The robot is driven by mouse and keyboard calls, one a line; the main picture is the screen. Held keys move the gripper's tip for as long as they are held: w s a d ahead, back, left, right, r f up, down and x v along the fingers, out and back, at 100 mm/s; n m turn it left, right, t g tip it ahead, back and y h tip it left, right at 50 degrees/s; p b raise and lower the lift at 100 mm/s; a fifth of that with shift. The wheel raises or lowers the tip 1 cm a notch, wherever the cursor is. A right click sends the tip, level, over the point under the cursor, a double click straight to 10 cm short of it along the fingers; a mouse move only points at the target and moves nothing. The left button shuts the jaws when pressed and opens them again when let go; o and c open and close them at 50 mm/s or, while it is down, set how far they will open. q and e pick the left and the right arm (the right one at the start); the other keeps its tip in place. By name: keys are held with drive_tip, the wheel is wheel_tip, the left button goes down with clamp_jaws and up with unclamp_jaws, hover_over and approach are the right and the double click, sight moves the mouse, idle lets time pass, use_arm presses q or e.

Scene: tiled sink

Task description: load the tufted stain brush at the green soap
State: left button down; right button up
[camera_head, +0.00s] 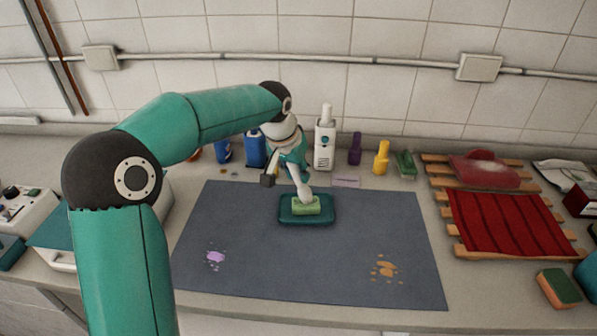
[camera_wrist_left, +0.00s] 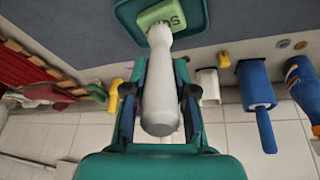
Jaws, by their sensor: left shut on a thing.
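The green soap (camera_head: 313,208) lies in a dark green dish (camera_head: 328,218) on the grey mat (camera_head: 250,265). It also shows at the top of the left wrist view (camera_wrist_left: 170,14), with lettering on it. My left gripper (camera_head: 286,174) is shut on the pale handle of the stain brush (camera_head: 304,191), just above and behind the soap. In the left wrist view the brush (camera_wrist_left: 159,90) runs between the fingers, its far end against or just over the soap. My right gripper is out of view.
The mat has a purple stain (camera_head: 215,258) at front left and an orange stain (camera_head: 385,269) at front right. Bottles and brushes, including a white bottle (camera_head: 324,148) and a yellow one (camera_head: 381,160), stand behind. A slatted rack with red cloth (camera_head: 500,222) is at right.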

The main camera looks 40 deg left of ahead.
use_arm(q)
drive_tip(key=shift+r+p, duration=2.9)
drive_tip(key=shift+r, duration=0.6)
drive_tip(key=shift+f, duration=0.1)
